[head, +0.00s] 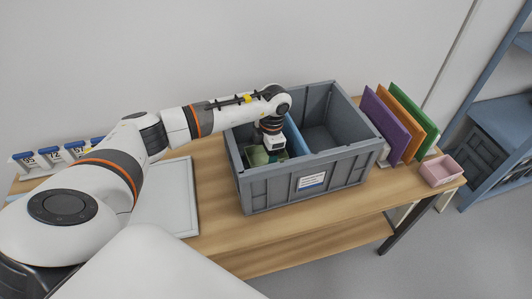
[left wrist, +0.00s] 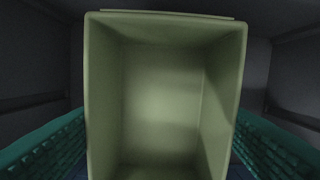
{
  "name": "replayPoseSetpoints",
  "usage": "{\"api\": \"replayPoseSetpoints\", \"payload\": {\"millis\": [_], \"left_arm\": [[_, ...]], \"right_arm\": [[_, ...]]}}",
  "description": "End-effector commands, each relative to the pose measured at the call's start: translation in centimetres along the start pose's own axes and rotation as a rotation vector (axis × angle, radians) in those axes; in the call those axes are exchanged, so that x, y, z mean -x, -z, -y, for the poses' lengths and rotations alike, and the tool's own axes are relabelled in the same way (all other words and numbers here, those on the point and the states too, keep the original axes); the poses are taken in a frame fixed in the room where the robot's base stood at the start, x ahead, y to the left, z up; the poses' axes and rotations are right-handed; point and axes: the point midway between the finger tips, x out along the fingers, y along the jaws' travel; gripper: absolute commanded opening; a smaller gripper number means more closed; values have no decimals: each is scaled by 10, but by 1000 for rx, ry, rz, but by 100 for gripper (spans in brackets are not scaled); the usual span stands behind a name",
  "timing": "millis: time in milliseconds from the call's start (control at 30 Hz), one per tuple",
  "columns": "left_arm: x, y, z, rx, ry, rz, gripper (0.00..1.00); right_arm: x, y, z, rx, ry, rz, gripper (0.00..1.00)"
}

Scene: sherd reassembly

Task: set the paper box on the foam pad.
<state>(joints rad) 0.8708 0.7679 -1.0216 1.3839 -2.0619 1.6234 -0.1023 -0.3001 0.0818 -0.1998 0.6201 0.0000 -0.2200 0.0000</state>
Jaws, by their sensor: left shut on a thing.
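A small open-topped pale green box (head: 258,156) is inside the left part of the grey crate (head: 265,195); I take it to be the paper box. My left gripper (head: 272,151) reaches down into the crate and is shut on it. In the left wrist view the green box (left wrist: 165,95) fills the middle, looks empty, and lies between the teal fingers. Whether it touches the crate floor is hidden. No foam pad can be named with certainty; a pale grey flat panel (head: 172,205) lies on the table left of the crate. My right gripper is not in view.
A blue divider (head: 296,139) splits the crate, whose walls surround the gripper. Purple, orange and green upright boards (head: 386,124) and a pink box (head: 440,170) stand at the right. Numbered tags (head: 52,156) stand at the left. The wooden table (head: 215,225) is bare in front of the crate.

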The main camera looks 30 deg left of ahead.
Motion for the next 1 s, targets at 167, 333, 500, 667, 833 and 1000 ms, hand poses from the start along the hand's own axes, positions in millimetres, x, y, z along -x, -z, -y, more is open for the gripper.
{"api": "replayPoseSetpoints", "payload": {"millis": [167,333,500,667,833,1000], "left_arm": [[-3,0,0,0,0,0,45],[-6,1,0,0,0,0,45],[-5,1,0,0,0,0,94],[-5,1,0,0,0,0,96],[-4,0,0,0,0,0,96],[5,0,0,0,0,-1,96]], "right_arm": [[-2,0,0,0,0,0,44],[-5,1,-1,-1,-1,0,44],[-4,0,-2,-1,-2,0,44],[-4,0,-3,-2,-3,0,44],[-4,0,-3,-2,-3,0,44],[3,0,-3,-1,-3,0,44]]}}
